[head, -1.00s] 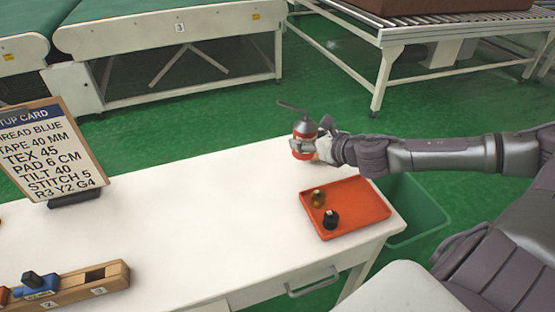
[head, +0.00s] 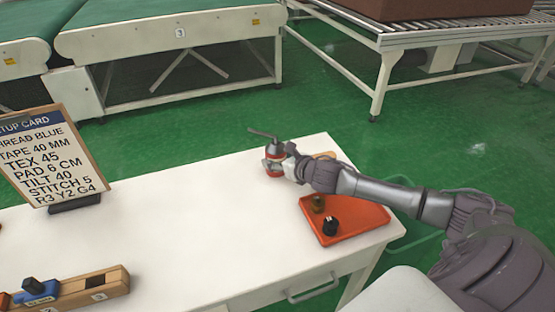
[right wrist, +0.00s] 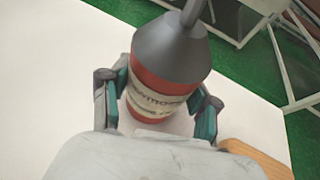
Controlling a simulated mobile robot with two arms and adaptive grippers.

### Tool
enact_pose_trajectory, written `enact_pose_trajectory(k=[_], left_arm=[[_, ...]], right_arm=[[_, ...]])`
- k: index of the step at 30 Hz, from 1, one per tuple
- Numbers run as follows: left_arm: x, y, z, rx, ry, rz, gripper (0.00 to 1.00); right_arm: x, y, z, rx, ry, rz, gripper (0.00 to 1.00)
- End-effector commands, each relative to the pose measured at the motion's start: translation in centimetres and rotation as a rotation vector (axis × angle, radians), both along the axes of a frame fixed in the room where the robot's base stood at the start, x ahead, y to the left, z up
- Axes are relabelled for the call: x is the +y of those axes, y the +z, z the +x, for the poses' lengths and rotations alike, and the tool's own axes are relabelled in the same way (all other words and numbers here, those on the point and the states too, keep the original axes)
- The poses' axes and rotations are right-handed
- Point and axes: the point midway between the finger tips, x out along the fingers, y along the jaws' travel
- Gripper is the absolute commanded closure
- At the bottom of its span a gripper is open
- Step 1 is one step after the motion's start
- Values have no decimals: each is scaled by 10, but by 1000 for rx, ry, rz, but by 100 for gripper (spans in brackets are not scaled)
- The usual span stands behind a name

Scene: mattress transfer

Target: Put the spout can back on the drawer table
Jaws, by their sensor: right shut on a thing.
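The spout can (head: 274,160) is red with a grey cone top, a thin spout and a pale label. My right gripper (head: 279,165) is shut on it near the back edge of the white drawer table (head: 190,225). In the right wrist view the can (right wrist: 165,75) stands between the two teal-padded fingers of the gripper (right wrist: 160,100), with the white tabletop behind it. I cannot tell whether its base touches the table. The left gripper is not in view.
An orange tray (head: 362,217) with two small knobs lies at the table's right end. A setup card (head: 45,155) stands at the left, and a wooden block with slots (head: 105,282) is at the front left. The middle of the tabletop is clear.

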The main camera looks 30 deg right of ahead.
Motion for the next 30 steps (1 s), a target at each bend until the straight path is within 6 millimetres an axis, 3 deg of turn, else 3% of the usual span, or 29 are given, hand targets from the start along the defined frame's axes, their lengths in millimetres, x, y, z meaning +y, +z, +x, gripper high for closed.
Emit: enact_pose_trajectory(k=[9,10,14,25,30], left_arm=[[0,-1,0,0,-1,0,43],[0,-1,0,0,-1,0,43],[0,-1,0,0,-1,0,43],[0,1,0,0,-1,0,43],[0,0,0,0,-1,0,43]], right_arm=[[-1,-2,0,-3,-1,-1,88],[-1,-2,0,-1,-1,-1,34],[-1,-2,0,-1,-1,-1,15],[-1,3,0,-1,-1,0,15],[-3,9,-22,2,1,-5,15]])
